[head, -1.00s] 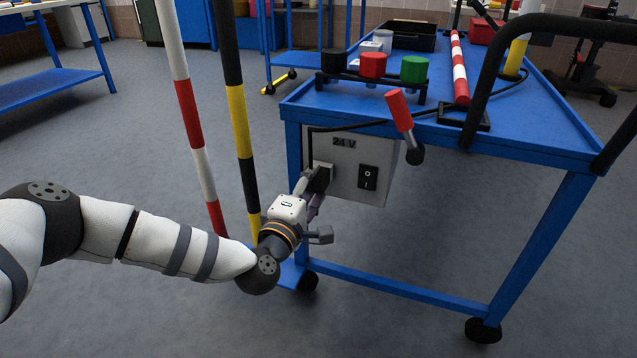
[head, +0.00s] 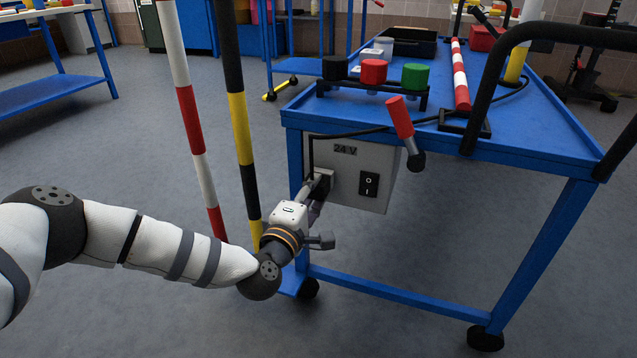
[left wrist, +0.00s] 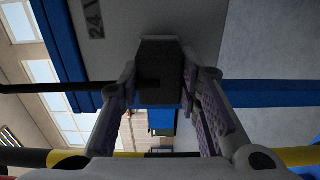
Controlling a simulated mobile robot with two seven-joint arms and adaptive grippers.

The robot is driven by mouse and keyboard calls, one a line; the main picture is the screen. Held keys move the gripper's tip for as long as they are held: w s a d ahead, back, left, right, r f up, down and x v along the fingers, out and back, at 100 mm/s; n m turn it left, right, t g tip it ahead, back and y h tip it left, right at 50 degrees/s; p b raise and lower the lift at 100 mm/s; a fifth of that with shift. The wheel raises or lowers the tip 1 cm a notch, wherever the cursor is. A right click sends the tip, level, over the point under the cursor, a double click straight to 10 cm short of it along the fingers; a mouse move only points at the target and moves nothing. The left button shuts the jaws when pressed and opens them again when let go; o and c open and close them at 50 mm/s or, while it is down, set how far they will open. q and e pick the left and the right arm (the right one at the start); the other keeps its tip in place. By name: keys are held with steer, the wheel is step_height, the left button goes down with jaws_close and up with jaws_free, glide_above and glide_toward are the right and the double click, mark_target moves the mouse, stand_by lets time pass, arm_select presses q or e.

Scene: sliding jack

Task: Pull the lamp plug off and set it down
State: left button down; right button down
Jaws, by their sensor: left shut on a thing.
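The grey box (head: 345,190) marked 24 V hangs at the near left end of the blue trolley. The dark lamp plug (head: 322,184) is at the box's left side, and a black cable runs from there up to the trolley top. My left gripper (head: 314,196) is at the plug. In the left wrist view the plug is a dark block (left wrist: 161,72) between the two fingers of my left gripper (left wrist: 161,98), which are shut on it. It lies against or very close to the box face; I cannot tell how deep it sits. My right gripper is not in view.
A rocker switch (head: 369,184) sits right of the plug. A red-handled lever (head: 401,118) stands above the box. Red-white (head: 190,120) and yellow-black (head: 242,130) poles stand left of the trolley (head: 460,140). Three lamps, black, red and green (head: 414,76), are on top.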

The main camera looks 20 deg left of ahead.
mark_target(312, 193)
arm_select(q)
steer(key=shift+s+p, duration=0.4)
steer(key=shift+s, duration=0.3)
steer(key=shift+s+p, duration=0.65)
steer(key=shift+s, duration=0.6)
